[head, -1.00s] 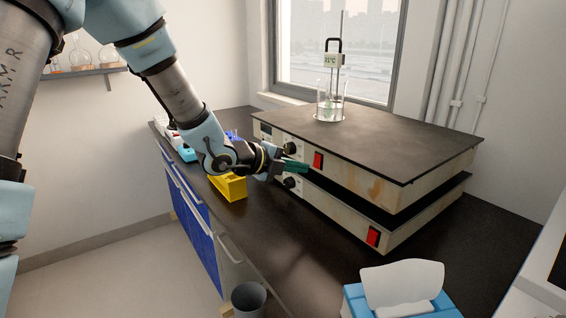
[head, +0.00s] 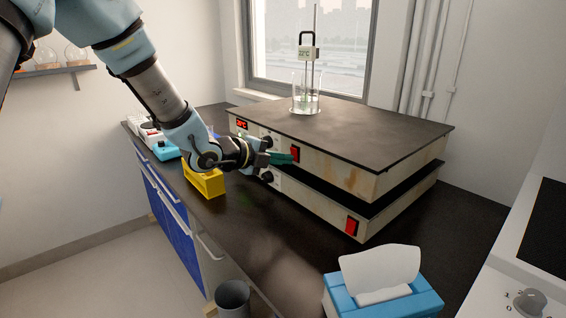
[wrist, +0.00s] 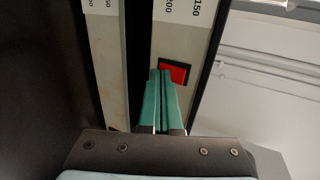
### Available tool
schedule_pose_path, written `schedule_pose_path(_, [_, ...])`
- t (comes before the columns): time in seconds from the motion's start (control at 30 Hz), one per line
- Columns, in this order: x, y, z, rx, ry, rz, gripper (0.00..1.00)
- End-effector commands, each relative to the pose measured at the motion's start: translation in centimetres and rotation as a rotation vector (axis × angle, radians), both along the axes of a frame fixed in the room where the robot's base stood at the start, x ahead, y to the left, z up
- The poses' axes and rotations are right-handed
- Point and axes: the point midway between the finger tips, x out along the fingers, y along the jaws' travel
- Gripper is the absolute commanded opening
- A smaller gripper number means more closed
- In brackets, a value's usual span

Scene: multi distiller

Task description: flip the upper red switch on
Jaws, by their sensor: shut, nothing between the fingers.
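The upper red switch (head: 295,152) is on the front of the upper of two stacked hot plates (head: 340,165). It also shows in the wrist view (wrist: 178,73), in a black frame. My gripper (head: 291,158) has green fingers, shut and empty. Its fingertips are right at the switch and cover part of its edge in the wrist view (wrist: 161,72); I cannot tell whether they touch. The upper plate's display (head: 242,124) glows red. The lower red switch (head: 352,225) is on the lower plate, apart from my gripper.
A beaker (head: 306,95) with a thermometer stands on the upper plate. A yellow rack (head: 206,182) is on the bench below my arm. A blue tissue box (head: 390,290) sits at the front. Dark bench top between is clear.

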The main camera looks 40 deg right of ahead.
Motion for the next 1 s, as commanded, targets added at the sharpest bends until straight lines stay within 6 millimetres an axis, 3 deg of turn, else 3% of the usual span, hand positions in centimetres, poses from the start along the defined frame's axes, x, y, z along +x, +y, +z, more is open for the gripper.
schedule_pose_path(0.5, [0.0,-0.1,1.7,-0.002,-0.001,0.000,0.00])
schedule_pose_path(1.0, [0.0,-0.2,1.7,0.000,-0.001,0.000,0.00])
